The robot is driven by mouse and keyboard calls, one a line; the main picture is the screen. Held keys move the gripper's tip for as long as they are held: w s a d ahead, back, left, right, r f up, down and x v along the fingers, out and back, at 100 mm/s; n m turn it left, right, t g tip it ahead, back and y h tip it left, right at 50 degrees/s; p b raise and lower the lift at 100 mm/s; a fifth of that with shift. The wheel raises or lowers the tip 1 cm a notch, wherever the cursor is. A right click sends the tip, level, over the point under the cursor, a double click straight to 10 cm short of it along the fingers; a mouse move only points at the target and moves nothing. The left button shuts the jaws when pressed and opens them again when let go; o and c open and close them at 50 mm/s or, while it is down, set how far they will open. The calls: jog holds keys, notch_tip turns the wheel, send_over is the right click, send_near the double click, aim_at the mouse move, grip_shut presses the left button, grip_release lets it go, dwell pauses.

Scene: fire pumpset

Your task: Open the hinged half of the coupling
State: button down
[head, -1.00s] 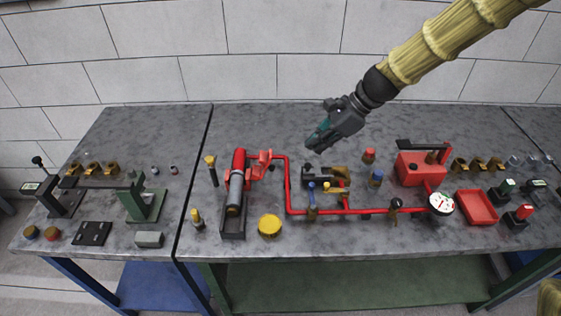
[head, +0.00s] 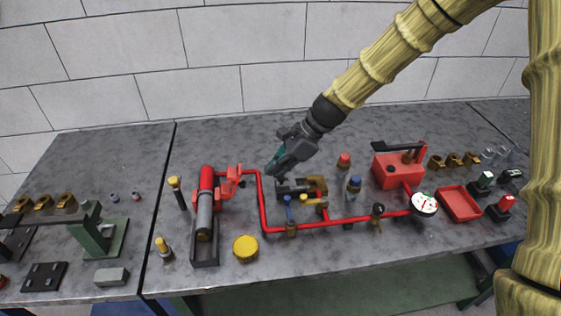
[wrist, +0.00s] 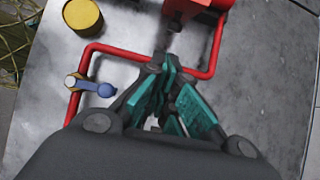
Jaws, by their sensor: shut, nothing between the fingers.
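The coupling (head: 228,182) is a red clamp-like fitting at the left end of the red pipe (head: 263,205), beside the red-and-grey cylinder (head: 206,205). An upright red plate stands on it. It also shows partly in the wrist view (wrist: 203,8), cut off by the top edge. Which part is the hinged half is not clear. My gripper (head: 272,168) is shut and empty, pointing down and left, to the right of the coupling near the pipe's upper corner. In the wrist view its teal finger pads (wrist: 168,78) are over the pipe, apart from the coupling.
A blue-handled valve (head: 289,215) and a brown-and-black fitting (head: 302,188) stand right of the pipe. A yellow cap (head: 245,248) lies in front. A red pump box (head: 398,170), gauge (head: 424,204) and red tray (head: 459,204) are farther right. Bare bench lies behind the coupling.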

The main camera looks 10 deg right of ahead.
aim_at(235, 182)
jog(key=p+x, duration=0.1)
jog(key=x, duration=0.4)
jog(key=shift+a+f, duration=0.25)
jog(key=shift+a, duration=0.15)
jog(key=shift+a+r+p, duration=0.35)
jog(key=shift+a+p, duration=0.15)
jog(key=shift+a, duration=0.35)
jog(key=shift+a+r+p, duration=0.3)
jog(key=shift+a+p, duration=0.15)
jog(key=shift+a, duration=0.4)
jog(key=shift+r, duration=0.15)
